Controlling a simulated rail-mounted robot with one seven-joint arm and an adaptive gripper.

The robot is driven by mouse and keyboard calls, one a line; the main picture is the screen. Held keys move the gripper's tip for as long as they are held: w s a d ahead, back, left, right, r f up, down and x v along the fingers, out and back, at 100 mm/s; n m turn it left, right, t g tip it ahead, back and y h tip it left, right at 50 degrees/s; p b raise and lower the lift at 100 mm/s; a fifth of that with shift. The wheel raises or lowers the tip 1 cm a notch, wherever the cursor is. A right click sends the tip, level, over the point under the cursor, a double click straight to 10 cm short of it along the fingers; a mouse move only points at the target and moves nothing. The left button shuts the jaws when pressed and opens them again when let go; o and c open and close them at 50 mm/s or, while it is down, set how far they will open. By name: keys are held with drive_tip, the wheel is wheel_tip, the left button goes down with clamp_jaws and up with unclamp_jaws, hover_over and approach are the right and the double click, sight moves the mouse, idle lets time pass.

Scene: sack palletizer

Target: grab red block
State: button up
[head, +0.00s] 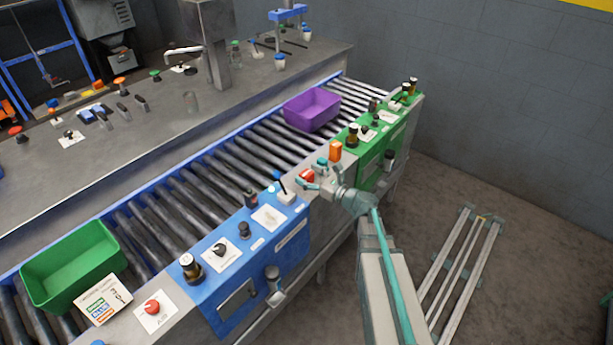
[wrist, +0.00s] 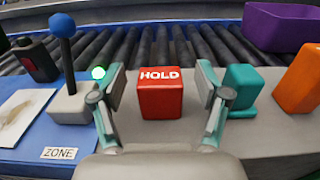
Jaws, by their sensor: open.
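The red block (wrist: 160,93), marked HOLD in white, stands on the grey front ledge of the conveyor in the wrist view. In the head view the red block (head: 306,175) shows partly behind my gripper (head: 314,174). In the wrist view my gripper (wrist: 163,95) is open, with one finger on each side of the red block. A small gap shows between the block and each finger. I cannot tell how deep the fingers reach around it.
An orange block (head: 336,151) and a teal block (wrist: 242,88) stand right of the red one. A blue-knobbed lever (wrist: 66,60) stands on the left. Behind are conveyor rollers (head: 225,175), a purple bin (head: 312,110) and a green bin (head: 72,265).

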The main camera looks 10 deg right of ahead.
drive_tip(key=shift+w+a, duration=0.3)
drive_tip(key=shift+w, duration=0.05)
drive_tip(key=c, duration=1.3)
drive_tip(key=shift+o, duration=0.2)
drive_tip(key=shift+r, duration=0.15)
